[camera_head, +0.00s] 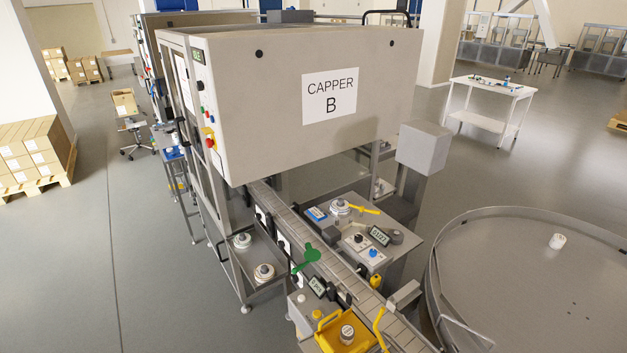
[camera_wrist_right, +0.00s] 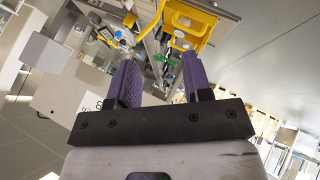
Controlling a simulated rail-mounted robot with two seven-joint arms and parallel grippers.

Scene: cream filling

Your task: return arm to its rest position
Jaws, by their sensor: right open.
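My right gripper (camera_wrist_right: 157,82) shows in the right wrist view. Its two purple fingers stand apart with nothing between them. Beyond and between the fingers lies the conveyor area, with a yellow tray (camera_wrist_right: 188,28) near the top. Neither of my arms shows in the head view, and my left gripper is in no view.
The Capper B machine (camera_head: 300,100) stands over a conveyor (camera_head: 330,264). A yellow tray (camera_head: 330,335) holding a small part sits at the conveyor's near end. Open floor lies at left.

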